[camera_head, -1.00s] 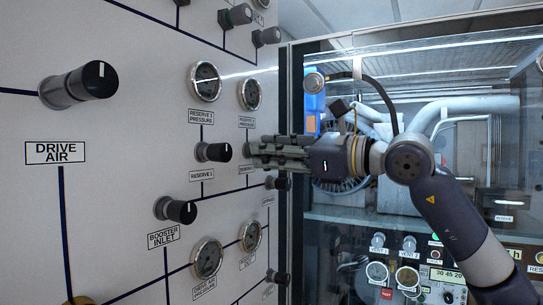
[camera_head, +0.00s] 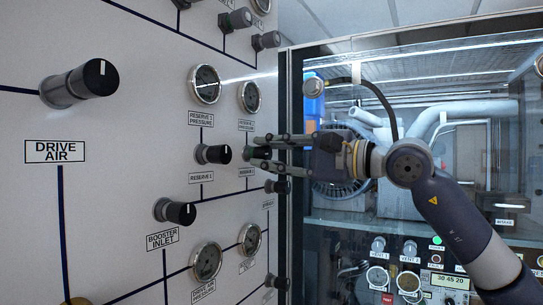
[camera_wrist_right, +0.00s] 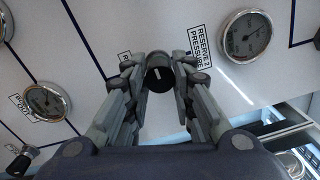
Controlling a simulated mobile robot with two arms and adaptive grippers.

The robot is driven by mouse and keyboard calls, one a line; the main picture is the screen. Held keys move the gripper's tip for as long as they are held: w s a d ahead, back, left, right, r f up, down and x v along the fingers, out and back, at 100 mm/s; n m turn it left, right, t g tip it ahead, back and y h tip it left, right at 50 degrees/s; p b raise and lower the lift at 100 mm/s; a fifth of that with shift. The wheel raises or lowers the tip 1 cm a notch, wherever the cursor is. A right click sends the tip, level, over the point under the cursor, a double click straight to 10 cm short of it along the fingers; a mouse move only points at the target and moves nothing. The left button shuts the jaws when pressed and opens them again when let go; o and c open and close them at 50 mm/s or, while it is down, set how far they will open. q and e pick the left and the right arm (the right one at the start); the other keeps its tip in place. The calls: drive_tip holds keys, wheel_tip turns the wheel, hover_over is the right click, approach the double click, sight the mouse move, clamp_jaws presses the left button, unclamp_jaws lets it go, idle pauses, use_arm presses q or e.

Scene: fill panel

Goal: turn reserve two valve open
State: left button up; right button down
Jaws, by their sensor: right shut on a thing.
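The reserve two valve is a small dark knob (camera_head: 249,153) on the white panel, right of the reserve 1 knob. In the head view it is partly hidden by my right gripper (camera_head: 258,152), which reaches in from the right. The right wrist view shows the knob's black round face (camera_wrist_right: 159,77) with a short white mark. The fingers of my right gripper (camera_wrist_right: 160,76) stand on both sides of it, shut on it. The label reading RESERVE 2 PRESSURE (camera_wrist_right: 202,47) is beside it. My left gripper is out of view.
The reserve 1 knob (camera_head: 213,154) is close at the left. A reserve pressure gauge (camera_head: 250,96) is above and another dark knob (camera_head: 278,186) is just below. Right of the panel's edge stands a glass-fronted cabinet (camera_head: 345,215) with pipes and controls.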

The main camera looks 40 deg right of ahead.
drive_tip(key=n, duration=0.4)
drive_tip(key=shift+r, duration=0.1)
drive_tip(key=n, duration=0.3)
drive_tip(key=shift+n, duration=0.3)
drive_tip(key=n, duration=0.4)
drive_tip(key=shift+p, duration=0.35)
drive_tip(key=shift+n+g+y, duration=0.3)
drive_tip(key=shift+n+y, duration=0.1)
drive_tip(key=shift+n, duration=1)
drive_tip(key=shift+a+f, duration=0.1)
drive_tip(key=shift+f, duration=0.1)
drive_tip(key=c, duration=1.3)
unclamp_jaws()
drive_tip(key=shift+c, duration=0.2)
drive_tip(key=shift+r, duration=0.1)
